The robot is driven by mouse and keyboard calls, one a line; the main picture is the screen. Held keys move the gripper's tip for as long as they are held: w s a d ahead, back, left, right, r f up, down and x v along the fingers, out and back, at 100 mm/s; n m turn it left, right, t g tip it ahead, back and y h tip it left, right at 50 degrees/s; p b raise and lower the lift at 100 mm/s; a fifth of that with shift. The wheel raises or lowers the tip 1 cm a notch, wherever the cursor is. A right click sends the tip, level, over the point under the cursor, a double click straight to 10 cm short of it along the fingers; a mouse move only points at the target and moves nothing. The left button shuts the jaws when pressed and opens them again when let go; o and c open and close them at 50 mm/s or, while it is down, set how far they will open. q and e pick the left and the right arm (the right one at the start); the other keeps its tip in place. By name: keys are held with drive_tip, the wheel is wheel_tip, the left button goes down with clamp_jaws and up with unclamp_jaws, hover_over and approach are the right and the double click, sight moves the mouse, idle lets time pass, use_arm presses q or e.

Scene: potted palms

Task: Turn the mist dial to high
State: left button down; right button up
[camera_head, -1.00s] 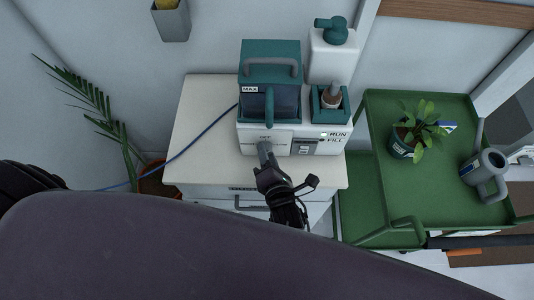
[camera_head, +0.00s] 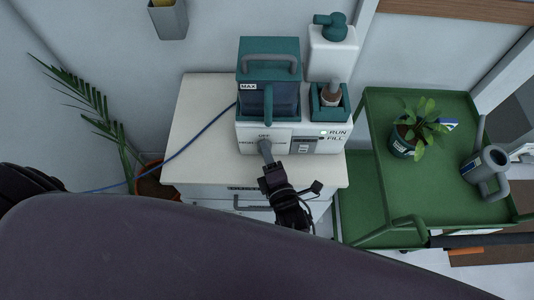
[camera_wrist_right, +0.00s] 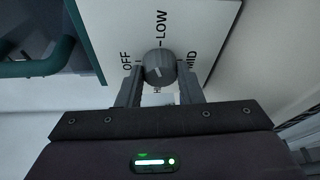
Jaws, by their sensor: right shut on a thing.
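The mist dial (camera_wrist_right: 160,68) is a round grey knob on the white front of a humidifier (camera_head: 255,134) with a teal tank. In the right wrist view the printed words OFF, LOW and MID surround it; a further label below it is mostly hidden between my fingers. A pale mark shows on the knob, but I cannot tell surely which label it points to. My right gripper (camera_wrist_right: 160,88) is shut on the dial, one finger on each side. In the head view the right gripper (camera_head: 265,152) reaches the panel from below and covers the dial. My left gripper is not in view.
The humidifier stands on a white cabinet (camera_head: 197,125). A blue cord (camera_head: 190,143) runs off to the left. A white bottle (camera_head: 333,55) stands behind. A green cart (camera_head: 375,105) at the right holds a potted plant (camera_head: 403,143) and a grey watering can (camera_head: 488,165). A palm (camera_head: 100,115) stands left.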

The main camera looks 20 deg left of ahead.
drive_tip(key=shift+f, duration=0.1)
drive_tip(key=o, duration=1)
drive_tip(key=v, duration=0.8)
drive_tip(key=shift+b, duration=0.4)
